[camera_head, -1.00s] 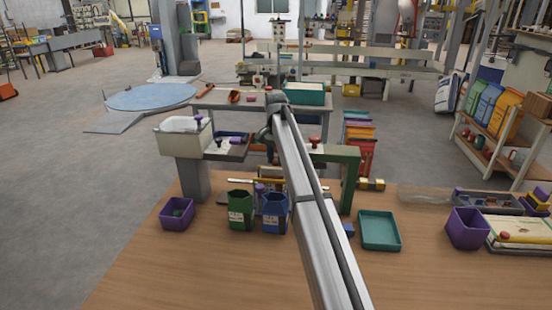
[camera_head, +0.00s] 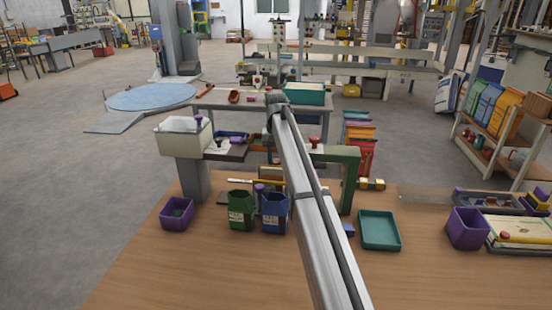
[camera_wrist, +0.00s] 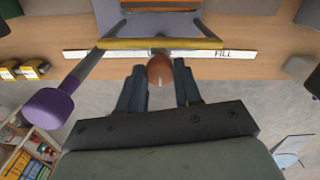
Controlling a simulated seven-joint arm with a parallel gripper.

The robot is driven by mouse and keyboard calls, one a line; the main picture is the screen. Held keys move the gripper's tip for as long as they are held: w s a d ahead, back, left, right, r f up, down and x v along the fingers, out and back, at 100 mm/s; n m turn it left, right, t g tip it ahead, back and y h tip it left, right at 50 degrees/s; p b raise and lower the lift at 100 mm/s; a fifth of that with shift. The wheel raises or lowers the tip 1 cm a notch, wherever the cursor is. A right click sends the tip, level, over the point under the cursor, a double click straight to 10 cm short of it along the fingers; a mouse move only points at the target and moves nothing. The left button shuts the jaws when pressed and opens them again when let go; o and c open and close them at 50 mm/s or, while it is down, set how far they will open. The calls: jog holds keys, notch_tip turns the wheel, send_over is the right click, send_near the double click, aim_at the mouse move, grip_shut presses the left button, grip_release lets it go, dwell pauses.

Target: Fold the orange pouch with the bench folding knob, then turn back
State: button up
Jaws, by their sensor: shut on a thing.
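In the wrist view my gripper (camera_wrist: 160,68) has its two fingers on either side of a round brown knob (camera_wrist: 160,72) and is shut on it. The knob sits at the middle of a yellow bar (camera_wrist: 125,43), beside a white strip (camera_wrist: 205,53) marked FILL. A grey panel (camera_wrist: 160,24) lies beyond the bar. In the head view my arm hides the fingers and the knob. The yellow bar (camera_head: 245,181) shows behind the green and blue bins. I cannot make out the orange pouch for certain; a brown piece (camera_head: 269,172) shows beside my arm.
A purple-ended lever (camera_wrist: 48,107) sticks out left of my gripper in the wrist view. A green bin (camera_head: 240,215) and blue bin (camera_head: 274,218) stand close before the bar. A green frame (camera_head: 348,180) stands right of my arm.

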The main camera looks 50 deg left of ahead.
aim_at(276, 161)
dwell(0.3)
jog(key=o, duration=1)
jog(key=shift+o, duration=0.2)
jog(key=shift+r, duration=0.1)
notch_tip(276, 161, up, 14)
jog(key=shift+f, duration=0.2)
